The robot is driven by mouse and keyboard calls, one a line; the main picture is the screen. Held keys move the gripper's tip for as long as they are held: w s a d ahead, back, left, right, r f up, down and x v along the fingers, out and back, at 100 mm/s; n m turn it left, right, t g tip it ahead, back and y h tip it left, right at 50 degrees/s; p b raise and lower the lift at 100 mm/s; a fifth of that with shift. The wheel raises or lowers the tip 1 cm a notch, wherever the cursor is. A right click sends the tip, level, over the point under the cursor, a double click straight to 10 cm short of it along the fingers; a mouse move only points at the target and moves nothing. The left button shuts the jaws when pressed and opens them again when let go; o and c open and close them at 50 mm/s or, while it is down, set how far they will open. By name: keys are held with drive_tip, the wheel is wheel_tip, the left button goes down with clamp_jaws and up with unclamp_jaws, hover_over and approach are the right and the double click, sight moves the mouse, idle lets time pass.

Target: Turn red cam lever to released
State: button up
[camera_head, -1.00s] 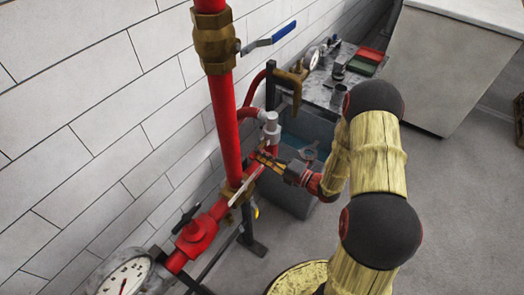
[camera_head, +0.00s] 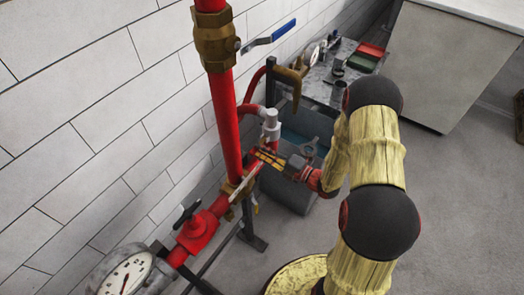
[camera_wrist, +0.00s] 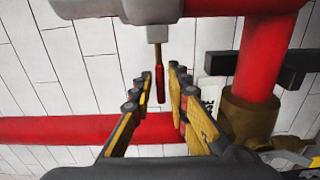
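The red cam lever (camera_wrist: 160,84) shows in the wrist view as a slim red handle on a metal stem, hanging below a grey fitting (camera_wrist: 152,12). My gripper (camera_wrist: 164,88) is open, with one yellow-and-black finger on each side of the lever. Gaps show between the lever and both fingers, so it is not clasped. In the head view my gripper (camera_head: 262,158) is at the red pipework, just below the grey coupling (camera_head: 271,127). The lever itself cannot be made out there.
A red standpipe (camera_head: 225,120) with a brass valve and blue handle (camera_head: 270,38) rises left of my gripper. A red valve with a black handle (camera_head: 187,215) and a gauge (camera_head: 124,277) are at lower left. A bench (camera_head: 318,88) stands behind. Floor at right is clear.

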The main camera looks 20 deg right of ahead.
drive_tip(key=v, duration=1.2)
idle(0.5)
